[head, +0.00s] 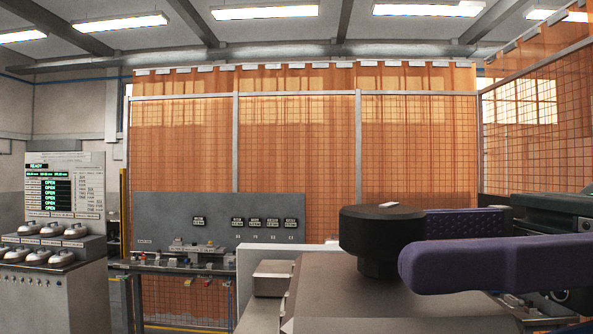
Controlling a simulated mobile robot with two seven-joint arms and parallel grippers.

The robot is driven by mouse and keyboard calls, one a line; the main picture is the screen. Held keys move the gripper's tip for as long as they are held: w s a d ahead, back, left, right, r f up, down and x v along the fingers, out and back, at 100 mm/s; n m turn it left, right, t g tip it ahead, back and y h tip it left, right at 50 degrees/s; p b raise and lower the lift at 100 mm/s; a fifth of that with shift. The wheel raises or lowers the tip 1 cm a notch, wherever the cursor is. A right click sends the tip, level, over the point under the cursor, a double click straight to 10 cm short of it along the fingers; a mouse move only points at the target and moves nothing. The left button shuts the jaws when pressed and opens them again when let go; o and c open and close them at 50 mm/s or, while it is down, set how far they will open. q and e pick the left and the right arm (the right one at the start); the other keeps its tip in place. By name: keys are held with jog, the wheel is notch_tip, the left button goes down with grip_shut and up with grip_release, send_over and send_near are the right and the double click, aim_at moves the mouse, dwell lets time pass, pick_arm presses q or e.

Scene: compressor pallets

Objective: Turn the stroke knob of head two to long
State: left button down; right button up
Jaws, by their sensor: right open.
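A large round black knob (378,235) stands on a short neck on top of a grey housing (345,290), right of centre. A small white mark shows on its top. No label shows which head it belongs to. My right gripper (418,246) reaches in from the right with its purple fingers apart. The near finger is in front of the knob's lower right side. The far finger's tip is hidden behind the knob's right edge. I cannot tell whether either finger touches the knob. My left gripper is not in view.
At left stands a cabinet (65,185) with a lit READY display, several OPEN rows and several white domed parts. A bench with a grey panel (170,212) stands behind. An orange curtain (300,150) behind wire mesh closes the back. A metal bin (272,272) is left of the housing.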

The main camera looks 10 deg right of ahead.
jog(key=shift+w+a+r+p, duration=0.1)
jog(key=shift+a+p, duration=0.2)
jog(key=shift+a, duration=0.25)
jog(key=shift+w+a+r+p, duration=0.1)
jog(key=shift+a+p, duration=0.2)
jog(key=shift+a, duration=0.2)
jog(key=shift+w+a+f, duration=0.1)
jog(key=shift+a+f, duration=0.15)
jog(key=shift+a, duration=0.15)
jog(key=shift+c, duration=0.2)
grip_shut()
